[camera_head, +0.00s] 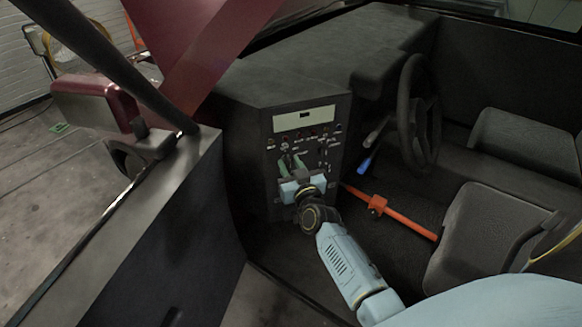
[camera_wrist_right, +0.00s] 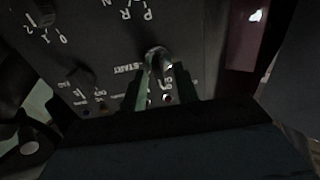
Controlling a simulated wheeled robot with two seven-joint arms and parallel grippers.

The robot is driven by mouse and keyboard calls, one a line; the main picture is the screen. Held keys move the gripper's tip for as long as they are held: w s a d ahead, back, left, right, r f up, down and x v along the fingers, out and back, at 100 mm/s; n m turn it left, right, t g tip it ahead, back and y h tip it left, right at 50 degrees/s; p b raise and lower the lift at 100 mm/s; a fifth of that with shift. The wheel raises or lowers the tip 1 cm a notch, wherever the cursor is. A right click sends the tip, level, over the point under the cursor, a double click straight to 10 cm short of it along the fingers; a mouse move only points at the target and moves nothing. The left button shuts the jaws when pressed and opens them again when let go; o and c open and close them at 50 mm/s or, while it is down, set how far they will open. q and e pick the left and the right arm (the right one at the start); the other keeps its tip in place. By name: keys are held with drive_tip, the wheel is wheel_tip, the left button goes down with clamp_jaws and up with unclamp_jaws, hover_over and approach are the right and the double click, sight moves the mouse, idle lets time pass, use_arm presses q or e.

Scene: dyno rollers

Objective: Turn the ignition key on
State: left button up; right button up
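The ignition key (camera_wrist_right: 157,58) shows in the right wrist view as a small dark knob on the dark control panel, beside the printed word START. My right gripper (camera_wrist_right: 160,68) has its two green fingertips at either side of the key, with a gap between the fingers. I cannot tell whether both fingertips touch it. In the head view the right gripper (camera_head: 290,160) reaches the middle of the panel (camera_head: 260,200), and the key is too small to make out there. My left gripper is not in view.
Other switches and knobs sit close around the key, including a rotary knob (camera_wrist_right: 40,14) at upper left. Right of the panel are a blue-tipped lever (camera_head: 366,165), an orange bar (camera_head: 410,220) and a steering wheel (camera_head: 415,110). The dark door frame (camera_head: 150,230) stands at left.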

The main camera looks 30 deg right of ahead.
clamp_jaws()
idle(0.4)
drive_tip(key=m, duration=0.8)
drive_tip(key=shift+d+f+m+p, duration=0.15)
drive_tip(key=shift+d+m+p, duration=0.15)
drive_tip(key=shift+p, duration=0.05)
drive_tip(key=shift+s, duration=0.1)
idle(0.4)
unclamp_jaws()
